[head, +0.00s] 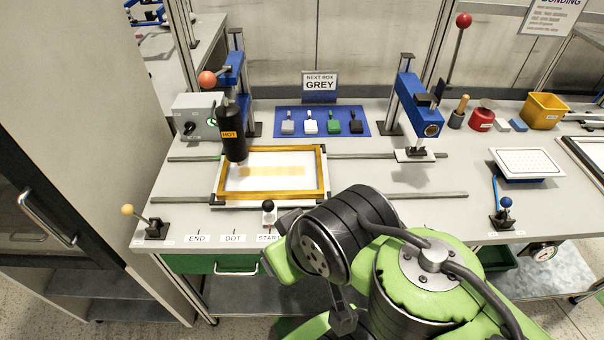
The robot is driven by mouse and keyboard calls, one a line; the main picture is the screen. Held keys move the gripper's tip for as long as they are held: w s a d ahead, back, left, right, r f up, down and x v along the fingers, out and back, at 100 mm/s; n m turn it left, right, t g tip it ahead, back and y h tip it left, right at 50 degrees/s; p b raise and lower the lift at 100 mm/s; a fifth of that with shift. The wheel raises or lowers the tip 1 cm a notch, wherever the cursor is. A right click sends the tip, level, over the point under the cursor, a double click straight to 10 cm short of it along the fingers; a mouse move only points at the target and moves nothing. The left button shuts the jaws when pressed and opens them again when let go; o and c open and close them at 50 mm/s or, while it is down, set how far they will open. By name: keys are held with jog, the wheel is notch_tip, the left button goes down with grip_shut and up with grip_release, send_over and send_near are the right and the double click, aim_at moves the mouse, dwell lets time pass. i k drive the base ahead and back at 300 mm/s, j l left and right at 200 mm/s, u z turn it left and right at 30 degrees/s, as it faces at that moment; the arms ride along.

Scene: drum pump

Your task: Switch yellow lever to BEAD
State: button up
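The yellow lever (127,210) is a ball-topped rod at the front left of the bench. It leans left from a small black base (157,229). Small white labels lie by the base, but their print is too small to read, so I cannot tell which one is BEAD. My green and black arm fills the lower middle of the head view, well to the right of the lever and apart from it. My gripper's fingers cannot be made out; the arm's own links cover that area.
A black-knobbed lever (268,206) stands by the START label (268,238), close to my arm. A black HOT dispenser (233,130) hangs over a yellow-framed screen (270,171). A blue-knobbed lever (505,202) is at right. A tall cabinet (70,120) borders the bench's left side.

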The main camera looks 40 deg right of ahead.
aim_at(127, 210)
jog(key=i+j+u, duration=0.1)
jog(key=u, duration=0.35)
jog(key=i+j+u, duration=0.15)
jog(key=u, duration=0.3)
jog(key=i+j+u, duration=0.2)
jog(key=u, duration=0.2)
jog(key=i+j+u, duration=0.1)
jog(key=u, duration=0.35)
jog(key=i+u, duration=0.25)
jog(key=u, duration=0.2)
jog(key=i+l+u, duration=0.1)
jog(key=u, duration=0.35)
jog(key=i, duration=0.05)
